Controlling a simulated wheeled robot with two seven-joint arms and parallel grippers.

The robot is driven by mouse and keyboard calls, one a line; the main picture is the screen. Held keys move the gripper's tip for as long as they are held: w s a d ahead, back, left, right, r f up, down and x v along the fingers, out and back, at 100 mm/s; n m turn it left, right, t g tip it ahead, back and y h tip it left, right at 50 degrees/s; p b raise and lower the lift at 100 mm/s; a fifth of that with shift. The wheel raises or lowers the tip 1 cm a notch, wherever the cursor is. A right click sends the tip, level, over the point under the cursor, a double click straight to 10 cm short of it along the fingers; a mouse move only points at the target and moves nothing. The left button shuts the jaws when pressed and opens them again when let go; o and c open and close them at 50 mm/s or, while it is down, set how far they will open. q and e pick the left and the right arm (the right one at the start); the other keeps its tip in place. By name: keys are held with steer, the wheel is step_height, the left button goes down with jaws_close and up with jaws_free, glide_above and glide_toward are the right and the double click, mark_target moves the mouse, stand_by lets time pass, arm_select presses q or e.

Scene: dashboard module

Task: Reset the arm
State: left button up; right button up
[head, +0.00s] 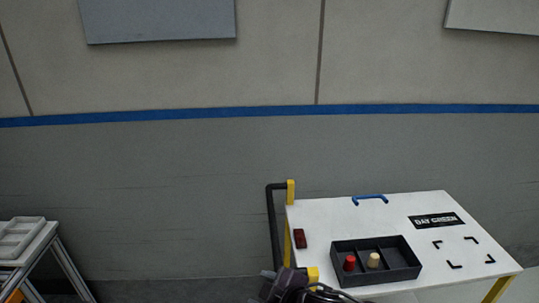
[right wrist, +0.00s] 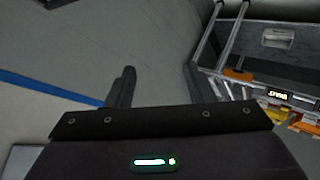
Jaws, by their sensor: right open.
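My right gripper (head: 283,287) shows as a dark shape with cables at the bottom edge of the head view, in front of the left end of the white table (head: 340,218). My left gripper is out of view.
On the table are a black divided tray (head: 418,268) holding a red peg (head: 349,263) and a tan peg (head: 373,260), a dark red block (head: 299,238), a blue handle (head: 370,198) and a black label (head: 436,220). A rack (head: 62,262) stands far left; floor between is clear.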

steer(key=s+d+f+m+g+h, duration=0.35)
steer(key=s+d+m, duration=0.4)
steer(key=d, duration=0.25)
steer(key=s+d+f+m+g+h, duration=0.2)
steer(key=s+d+f+m+h, duration=0.15)
steer(key=s+d+m, duration=0.45)
step_height(320, 180, down, 36)
steer(key=s+d+f+n+b, duration=0.1)
steer(key=s+d+n+b, duration=0.2)
steer(key=b, duration=0.3)
steer(key=s+d+f+g+b, duration=0.2)
steer(key=s+d+f+b, duration=0.1)
steer(key=s+f, duration=1.6)
steer(key=shift+d+f+b, duration=0.15)
steer(key=shift+f+b, duration=0.35)
steer(key=shift+f, duration=0.4)
